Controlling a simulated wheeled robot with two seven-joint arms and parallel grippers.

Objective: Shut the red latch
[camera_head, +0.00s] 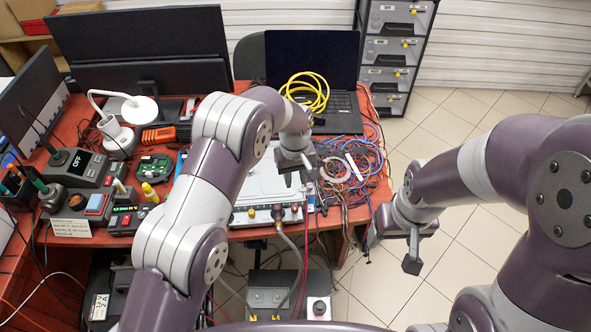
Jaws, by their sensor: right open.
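A white and grey unit (262,184) sits at the front edge of the red table. Its front face carries small round fittings, and a small dark and red part (277,211) shows at one of them. It is too small to tell whether this is the red latch or how it stands. A grey hose (291,246) hangs from that fitting toward a lower box. My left gripper (298,174) is above the unit's right part, apart from the red part; its jaw gap is unclear. My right gripper (412,254) is open and empty, over the floor right of the table.
Tangled cables (352,170) lie right of the unit. A laptop (315,68) with a yellow cable coil (304,91) stands behind. Electronic devices (82,176) crowd the left side. A grey box (288,289) stands below the table. Floor at right is clear.

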